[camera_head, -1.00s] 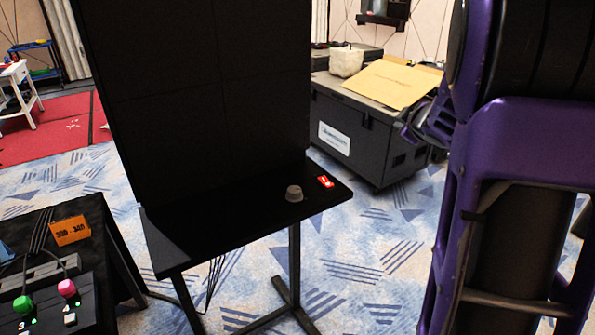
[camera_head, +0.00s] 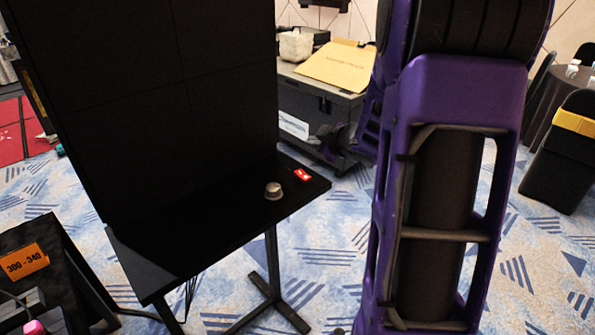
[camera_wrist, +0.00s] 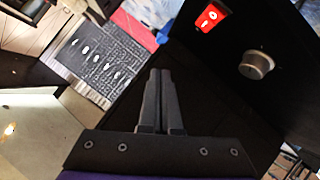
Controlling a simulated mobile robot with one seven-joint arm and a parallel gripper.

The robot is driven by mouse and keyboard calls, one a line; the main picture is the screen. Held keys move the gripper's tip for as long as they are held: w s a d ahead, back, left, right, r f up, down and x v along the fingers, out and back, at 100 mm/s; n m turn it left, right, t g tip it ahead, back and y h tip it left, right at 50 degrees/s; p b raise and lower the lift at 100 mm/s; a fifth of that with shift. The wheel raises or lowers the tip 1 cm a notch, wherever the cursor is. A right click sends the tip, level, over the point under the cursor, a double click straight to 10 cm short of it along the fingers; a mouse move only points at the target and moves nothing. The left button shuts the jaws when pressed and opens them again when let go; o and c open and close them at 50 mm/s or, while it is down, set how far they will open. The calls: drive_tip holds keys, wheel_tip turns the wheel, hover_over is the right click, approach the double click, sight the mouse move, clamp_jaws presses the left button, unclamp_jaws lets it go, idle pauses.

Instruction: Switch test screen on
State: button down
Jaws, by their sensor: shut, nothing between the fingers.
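The large black screen (camera_head: 150,90) stands on the left and looks dark. A black shelf (camera_head: 215,232) juts out below it on a stand. On the shelf are a small red switch (camera_head: 301,175) with a white mark and a round grey knob (camera_head: 273,190). In the wrist view, the red switch (camera_wrist: 210,18) is at the top right and the grey knob (camera_wrist: 257,64) is below it. My gripper (camera_wrist: 160,74) is shut and empty, left of and apart from both. In the head view my purple arm partly hides the gripper area behind the shelf's right end.
A dark case (camera_head: 320,105) with a cardboard sheet (camera_head: 345,66) on top stands behind the shelf. An orange label (camera_head: 24,262) sits on a black table at the lower left. A black chair (camera_head: 565,150) with a yellow band is at right. Patterned carpet is open between.

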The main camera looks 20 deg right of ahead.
sight(304, 176)
drive_tip(key=shift+f, duration=0.1)
drive_tip(key=w+f+b, duration=0.1)
drive_tip(key=f+b, duration=0.4)
drive_tip(key=w+a+f+b, duration=0.1)
drive_tip(key=f+b, duration=0.2)
drive_tip(key=shift+w+f, duration=0.1)
drive_tip(key=shift+w, duration=0.2)
idle(1.7)
drive_tip(key=shift+w+f, duration=0.15)
drive_tip(key=shift+f, duration=0.25)
drive_tip(key=shift+w+f+b, duration=0.1)
drive_tip(key=shift+f+b, duration=0.3)
drive_tip(key=shift+b, duration=0.15)
idle(0.4)
drive_tip(key=shift+r, duration=0.15)
drive_tip(key=shift+s+r+p, duration=0.25)
drive_tip(key=shift+r+p, duration=0.45)
drive_tip(key=shift+p, duration=0.2)
drive_tip(key=r+p, duration=0.1)
drive_tip(key=s+r+p, duration=0.1)
drive_tip(key=r+p, duration=0.2)
drive_tip(key=shift+s+d+r+p, duration=0.25)
drive_tip(key=shift+d+r+p, duration=0.05)
drive_tip(key=shift+r+p, duration=0.05)
